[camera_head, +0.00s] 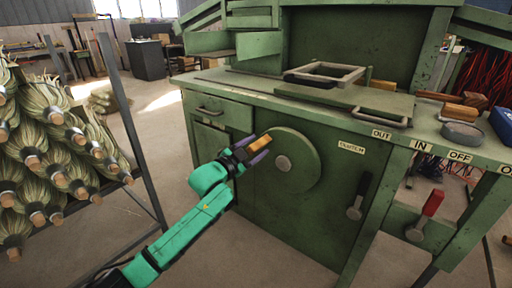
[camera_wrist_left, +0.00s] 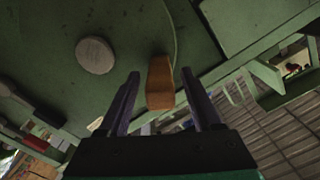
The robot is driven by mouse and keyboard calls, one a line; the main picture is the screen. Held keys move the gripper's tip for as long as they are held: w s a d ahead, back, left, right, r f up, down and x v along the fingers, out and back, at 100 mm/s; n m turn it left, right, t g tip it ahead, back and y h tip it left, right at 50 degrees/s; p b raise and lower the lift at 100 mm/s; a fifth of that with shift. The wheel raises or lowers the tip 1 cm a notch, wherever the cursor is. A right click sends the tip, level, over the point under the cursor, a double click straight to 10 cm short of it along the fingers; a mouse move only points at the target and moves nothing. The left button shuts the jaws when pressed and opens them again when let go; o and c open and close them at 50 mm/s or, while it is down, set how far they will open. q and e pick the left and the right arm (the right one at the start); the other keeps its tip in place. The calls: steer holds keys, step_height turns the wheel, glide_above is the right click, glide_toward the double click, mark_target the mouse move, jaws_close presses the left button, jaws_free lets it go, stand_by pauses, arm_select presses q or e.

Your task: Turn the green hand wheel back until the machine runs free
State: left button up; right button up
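The green hand wheel (camera_head: 300,185) is a round disc with a grey hub (camera_head: 283,163) on the front of the green machine. Its orange-brown handle (camera_head: 261,143) stands out near the wheel's upper left rim. My left gripper (camera_head: 256,150) is at this handle, with my teal arm coming up from the lower left. In the left wrist view the handle (camera_wrist_left: 160,82) lies between the two dark fingers (camera_wrist_left: 160,98), with a gap on each side, so the gripper is open around it. The grey hub (camera_wrist_left: 95,55) shows at upper left there. My right gripper is not in view.
A black-handled lever (camera_head: 357,198) and a red-handled lever (camera_head: 427,213) are right of the wheel. A label (camera_head: 351,147) sits above. Brooms (camera_head: 45,150) are stacked on a rack (camera_head: 133,130) at left. Wooden blocks (camera_head: 461,108) lie on the bench. The floor between rack and machine is clear.

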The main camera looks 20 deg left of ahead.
arm_select(q)
steer(key=shift+s+a, duration=0.1)
steer(key=shift+s, duration=0.1)
steer(key=p+v, duration=0.1)
steer(key=v, duration=1.3)
steer(key=shift+p, duration=0.3)
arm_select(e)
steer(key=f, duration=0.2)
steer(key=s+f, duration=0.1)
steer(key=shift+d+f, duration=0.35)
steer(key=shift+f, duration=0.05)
arm_select(q)
steer(key=shift+s+f, duration=0.1)
